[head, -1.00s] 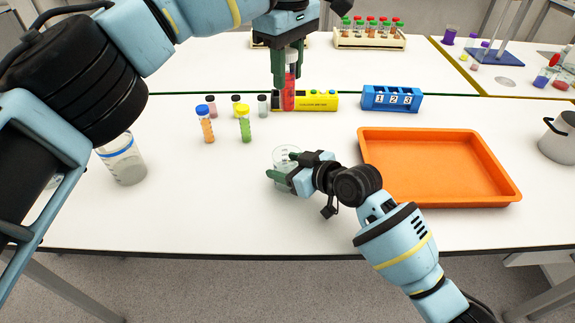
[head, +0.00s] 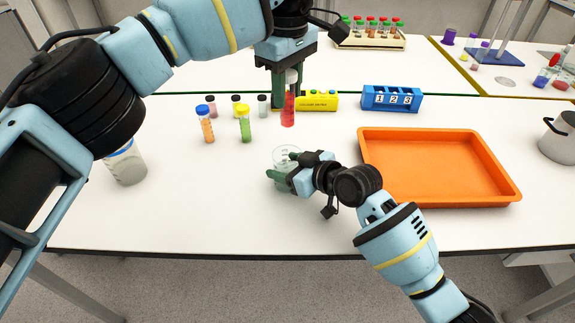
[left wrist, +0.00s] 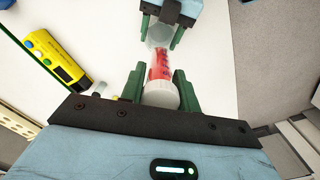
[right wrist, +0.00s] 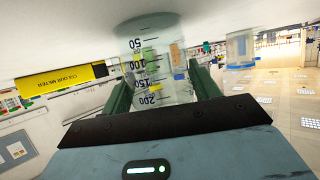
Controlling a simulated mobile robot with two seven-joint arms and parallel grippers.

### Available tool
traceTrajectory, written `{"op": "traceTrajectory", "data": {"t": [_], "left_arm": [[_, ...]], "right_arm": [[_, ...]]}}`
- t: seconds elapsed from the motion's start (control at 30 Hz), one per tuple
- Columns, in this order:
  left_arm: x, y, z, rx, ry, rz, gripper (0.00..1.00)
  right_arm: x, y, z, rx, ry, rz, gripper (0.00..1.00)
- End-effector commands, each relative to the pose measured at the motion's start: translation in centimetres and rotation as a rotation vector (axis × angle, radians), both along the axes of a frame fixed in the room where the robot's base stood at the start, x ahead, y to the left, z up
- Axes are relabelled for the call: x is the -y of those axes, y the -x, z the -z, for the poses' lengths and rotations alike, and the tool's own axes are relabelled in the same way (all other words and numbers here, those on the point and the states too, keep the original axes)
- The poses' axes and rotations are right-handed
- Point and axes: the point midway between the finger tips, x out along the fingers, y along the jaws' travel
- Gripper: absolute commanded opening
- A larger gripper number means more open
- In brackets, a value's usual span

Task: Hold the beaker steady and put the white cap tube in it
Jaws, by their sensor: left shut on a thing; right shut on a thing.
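The white cap tube (head: 288,112) holds red liquid and hangs upright, cap up, in my left gripper (head: 284,88). The left wrist view shows its white cap (left wrist: 160,94) between the fingers. The clear beaker (head: 286,155) stands on the white table, nearer to me than the tube. My right gripper (head: 283,166) is shut around the beaker's side. The beaker's graduated wall (right wrist: 150,65) shows between the fingers in the right wrist view. The tube is outside the beaker; its exact height above the table is hard to tell.
Tubes with blue (head: 206,124) and yellow (head: 244,124) caps stand left, with several smaller vials behind. A yellow colour meter (head: 317,101) and a blue number block (head: 392,98) are behind. An orange tray (head: 440,198) lies right. A larger jar (head: 126,166) stands left.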

Motion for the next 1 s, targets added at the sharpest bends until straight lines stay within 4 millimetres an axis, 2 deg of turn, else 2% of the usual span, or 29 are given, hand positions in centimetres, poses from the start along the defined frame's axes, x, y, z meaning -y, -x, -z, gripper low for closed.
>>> {"op": "traceTrajectory", "data": {"t": [1.0], "left_arm": [[0.0, 0.0, 6.1, -0.001, -0.001, 0.001, 0.08]], "right_arm": [[0.0, 0.0, 0.0, 0.0, 0.0, 0.0, 0.31]]}}
